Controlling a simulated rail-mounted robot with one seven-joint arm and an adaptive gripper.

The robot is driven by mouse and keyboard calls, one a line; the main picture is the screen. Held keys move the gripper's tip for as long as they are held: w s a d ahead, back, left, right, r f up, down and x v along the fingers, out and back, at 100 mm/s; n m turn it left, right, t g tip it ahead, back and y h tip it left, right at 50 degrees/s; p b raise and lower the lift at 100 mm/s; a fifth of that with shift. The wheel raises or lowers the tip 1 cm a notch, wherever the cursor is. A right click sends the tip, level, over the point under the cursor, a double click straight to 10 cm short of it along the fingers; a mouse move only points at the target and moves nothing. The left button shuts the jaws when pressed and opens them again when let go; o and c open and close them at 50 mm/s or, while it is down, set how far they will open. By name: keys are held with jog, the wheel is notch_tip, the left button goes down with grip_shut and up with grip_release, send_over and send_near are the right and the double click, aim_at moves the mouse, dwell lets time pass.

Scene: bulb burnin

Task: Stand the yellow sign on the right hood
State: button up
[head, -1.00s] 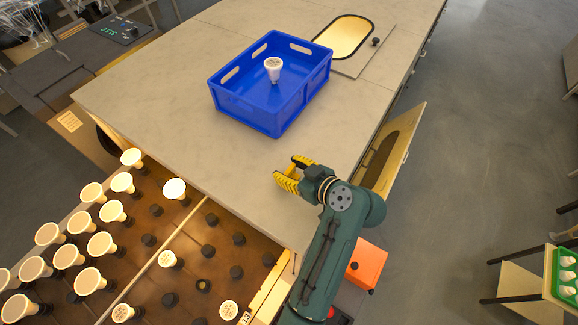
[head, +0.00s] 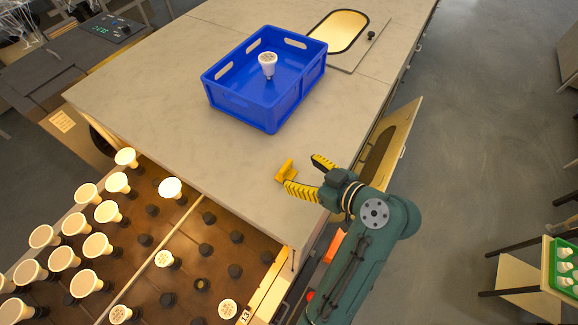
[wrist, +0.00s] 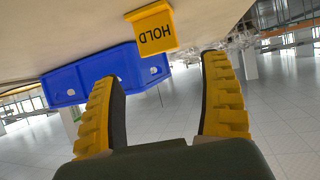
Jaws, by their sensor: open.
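The yellow sign (head: 284,170), lettered HOLD in the wrist view (wrist: 154,30), rests on the grey bench top (head: 235,155) near its front edge. It looks upright, with its base on the surface. My gripper (head: 302,172) is wide open and empty. In the wrist view its two fingers (wrist: 160,75) point toward the sign, with a gap between the sign and the palm. In the head view the left fingertip is close to the sign; I cannot tell whether they touch. I cannot tell for sure which surface is the right hood.
A blue crate (head: 222,96) holding a bulb (head: 267,62) stands behind the sign. A lit oval-window panel (head: 343,28) lies at the back. Another windowed panel (head: 402,135) hangs open at the right. A bulb rack (head: 180,262) fills the lower left. Bench top around the sign is clear.

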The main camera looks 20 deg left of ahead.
jog(key=w+d+r+m+t+h, duration=0.1)
jog(key=d+r+m+t+h, duration=0.3)
jog(key=r, duration=0.4)
jog(key=w+d+r+m+t+h, duration=0.1)
jog(key=d+r+m+t+h, duration=0.15)
jog(key=d+r+t, duration=0.45)
jog(key=s+d+r+m+t+h, duration=0.3)
jog(key=s+r+m, duration=0.15)
jog(key=r, duration=0.45)
jog(key=s+d+r+m+t+h, duration=0.35)
jog(key=s+r, duration=0.25)
jog(key=r, duration=0.3)
notch_tip(320, 180, up, 10)
jog(key=p, duration=1)
jog(key=shift+s+a+r+y, duration=0.15)
jog(key=shift+a+r+y, duration=0.15)
jog(key=shift+a, duration=0.1)
